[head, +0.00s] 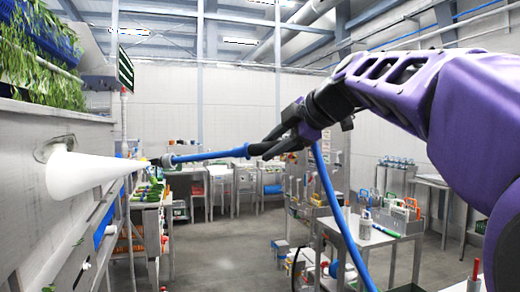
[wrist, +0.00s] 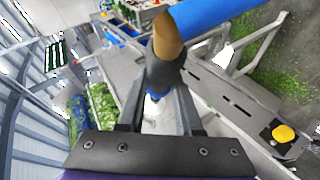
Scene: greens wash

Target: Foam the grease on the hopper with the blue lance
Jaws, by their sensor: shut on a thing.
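The hopper (head: 22,205) is the grey steel wall at the left of the head view. A dark grease patch (head: 47,144) shows on it, partly hidden behind a white spray cone (head: 92,174). The blue lance (head: 212,155) points left at the hopper, and the cone widens from its tip to the wall. My gripper (head: 278,143) is shut on the lance's dark rear part, right of the hopper and apart from it. In the wrist view, my gripper's fingers (wrist: 157,112) close around the dark part of the lance, below a wide blue section (wrist: 225,14).
A blue hose (head: 338,215) hangs from the lance toward the floor. A steel trolley (head: 365,238) with bottles stands at right. Leafy greens (head: 35,75) and a blue crate lie above the hopper. Benches with coloured items line the back; grey floor (head: 235,250) is open between.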

